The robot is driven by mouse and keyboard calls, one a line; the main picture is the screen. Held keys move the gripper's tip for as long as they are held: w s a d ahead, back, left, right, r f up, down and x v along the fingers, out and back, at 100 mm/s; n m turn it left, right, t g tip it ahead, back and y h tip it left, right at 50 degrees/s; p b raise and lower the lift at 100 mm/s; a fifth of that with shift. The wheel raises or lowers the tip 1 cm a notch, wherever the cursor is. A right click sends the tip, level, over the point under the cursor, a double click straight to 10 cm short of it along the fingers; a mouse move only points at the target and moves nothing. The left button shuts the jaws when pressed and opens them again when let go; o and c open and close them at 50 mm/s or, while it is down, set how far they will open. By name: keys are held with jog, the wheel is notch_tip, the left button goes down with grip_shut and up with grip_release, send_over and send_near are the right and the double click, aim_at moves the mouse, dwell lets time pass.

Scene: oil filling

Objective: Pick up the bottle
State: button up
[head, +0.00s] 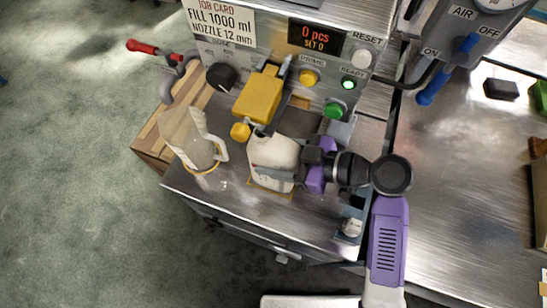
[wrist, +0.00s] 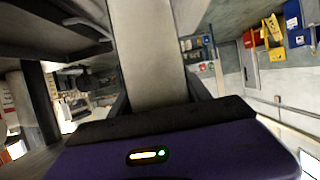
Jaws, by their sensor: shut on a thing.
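The white bottle (head: 268,158) stands upright on the metal bench under the yellow filling head (head: 258,97), its top partly hidden by the head. My gripper (head: 298,170) reaches in from the right and is shut on the bottle's side. In the wrist view a pale surface, seemingly the bottle (wrist: 150,50), fills the space in front of the purple gripper body. The fingertips are mostly hidden there, and I cannot tell whether the bottle's base is clear of the bench.
A clear measuring jug (head: 190,140) stands left of the bottle. The filling machine's panel (head: 330,60) rises behind, with a black knob (head: 221,76) and a green button (head: 335,109). A blue-handled air valve (head: 445,72) is at upper right. The right-hand metal table (head: 450,180) is largely clear.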

jog(key=shift+r, duration=0.1)
jog(key=s+a+b, duration=0.2)
jog(key=s+a, duration=0.1)
jog(key=s, duration=0.5)
jog(key=s+a+b, duration=0.2)
jog(key=s+a, duration=0.1)
jog(key=s, duration=0.6)
jog(key=shift+r, duration=0.25)
jog(key=shift+a, duration=0.1)
